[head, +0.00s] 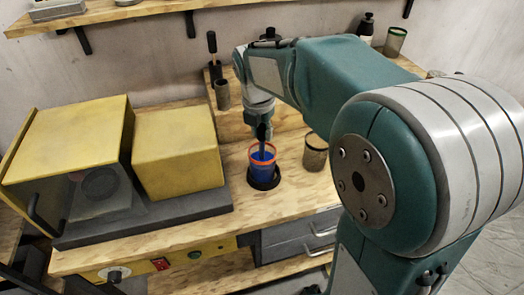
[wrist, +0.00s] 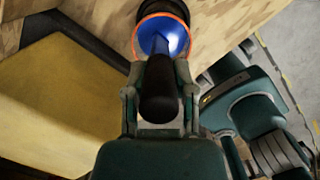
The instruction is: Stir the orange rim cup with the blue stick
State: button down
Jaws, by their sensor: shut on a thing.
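The orange rim cup (head: 265,169) stands upright on the wooden counter, with a blue body and an orange rim. In the wrist view the cup (wrist: 173,29) shows its blue inside near the top. My gripper (head: 262,133) is directly above the cup, pointing down. It is shut on the black handle of the stick (wrist: 160,92), which lies between both fingers in the wrist view. The stick's lower end points into the cup's mouth. How deep it reaches, and whether it touches the cup, I cannot tell.
A black round base (head: 264,184) is under the cup. A brownish glass (head: 315,153) stands close on the right. A yellow machine (head: 178,153) with a grey base is on the left. A holder (head: 222,95) with a dark-handled tool stands behind.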

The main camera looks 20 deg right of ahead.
jog(key=shift+r, duration=3.95)
jog(key=shift+r, duration=2)
jog(key=shift+s, duration=0.1)
